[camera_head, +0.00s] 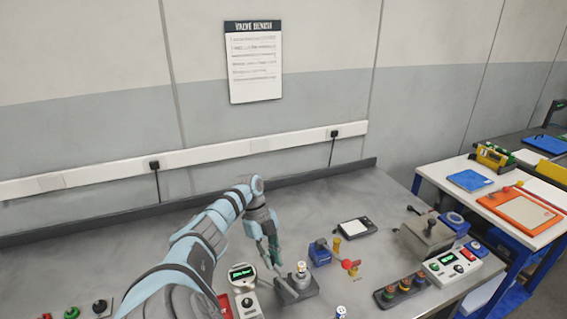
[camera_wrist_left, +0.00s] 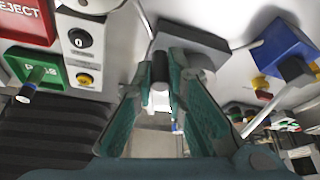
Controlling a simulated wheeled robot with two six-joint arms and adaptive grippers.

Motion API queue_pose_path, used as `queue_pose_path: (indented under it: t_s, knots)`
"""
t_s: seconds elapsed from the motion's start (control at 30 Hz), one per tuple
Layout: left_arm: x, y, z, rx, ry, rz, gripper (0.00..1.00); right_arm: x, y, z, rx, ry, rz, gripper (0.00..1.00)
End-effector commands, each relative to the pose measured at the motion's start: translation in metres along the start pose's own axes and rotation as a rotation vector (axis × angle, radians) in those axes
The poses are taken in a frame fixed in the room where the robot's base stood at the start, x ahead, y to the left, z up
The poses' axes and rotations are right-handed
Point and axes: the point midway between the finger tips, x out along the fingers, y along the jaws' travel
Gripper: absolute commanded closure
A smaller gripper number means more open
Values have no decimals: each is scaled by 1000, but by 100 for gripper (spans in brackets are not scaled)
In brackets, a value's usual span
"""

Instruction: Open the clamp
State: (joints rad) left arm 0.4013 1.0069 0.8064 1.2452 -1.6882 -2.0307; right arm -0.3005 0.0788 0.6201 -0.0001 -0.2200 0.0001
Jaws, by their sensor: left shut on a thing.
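The clamp (camera_head: 297,289) stands on the grey bench, with a dark base and a small upright cylinder on it. In the left wrist view its grey block (camera_wrist_left: 196,40) shows beyond the fingertips. In the left wrist view the teal fingers of my left gripper (camera_wrist_left: 160,75) are shut on a dark round handle (camera_wrist_left: 160,66) of the clamp. The handle's far end and the clamp's jaw are partly hidden by the fingers. My right gripper is not in view.
A white meter with a green display (camera_head: 243,274) stands close left of the clamp. A blue valve block (camera_head: 320,252) with a red knob (camera_head: 348,264) is to the right. A grey-beige box (camera_head: 427,236) and a control panel (camera_head: 451,266) stand farther right. Bench behind is mostly clear.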

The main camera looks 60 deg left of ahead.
Motion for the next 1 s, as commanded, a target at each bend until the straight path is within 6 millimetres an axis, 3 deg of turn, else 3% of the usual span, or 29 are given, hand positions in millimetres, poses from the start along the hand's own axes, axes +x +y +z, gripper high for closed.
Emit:
queue_pose_path:
  t_s: [0.4,0.43,0.53,0.87,1.0]
  knots:
    - [2,2,0,3,2,6,100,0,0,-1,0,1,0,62]
    - [2,2,0,3,2,6,83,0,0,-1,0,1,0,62]
    - [1,2,0,4,2,6,67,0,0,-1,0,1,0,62]
    - [-3,1,1,4,0,4,67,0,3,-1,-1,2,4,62]
    - [-26,0,1,4,-2,2,67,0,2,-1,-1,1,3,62]
